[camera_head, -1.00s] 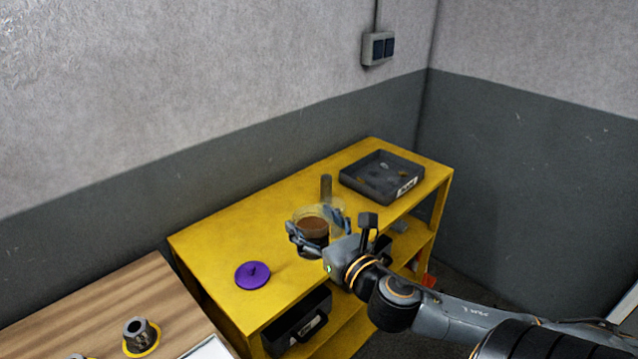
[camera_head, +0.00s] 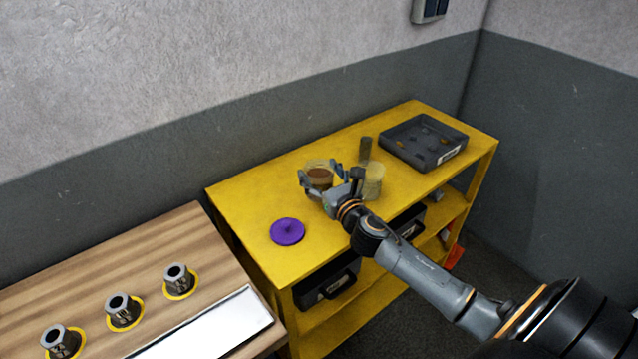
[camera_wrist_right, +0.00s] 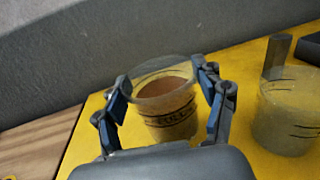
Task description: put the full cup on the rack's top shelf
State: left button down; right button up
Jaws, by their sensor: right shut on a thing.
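The cup is upright at the rack's yellow top shelf (camera_head: 255,205), left of a second cup. I cannot tell whether its base touches the shelf. The gripper's fingers also show in the wrist view (camera_wrist_right: 168,100). My left gripper is not in view.
A second, pale cup (camera_head: 375,183) stands close right of the gripper. A dark cylinder (camera_head: 365,149) and a black tray (camera_head: 455,153) are farther right. A purple lid (camera_head: 287,232) lies front left. Metal parts (camera_head: 119,308) stand on the wooden table (camera_head: 215,235).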

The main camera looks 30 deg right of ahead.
aim_at(313, 174)
jog(key=f, duration=0.3)
jog(key=shift+w+f, duration=0.2)
jog(key=shift+w, duration=0.15)
jog(key=shift+f, duration=0.2)
jog(key=shift+f+b, duration=0.15)
jog(key=shift+b, duration=0.15)
jog(key=o, duration=1.1)
jog(key=shift+o, duration=0.2)
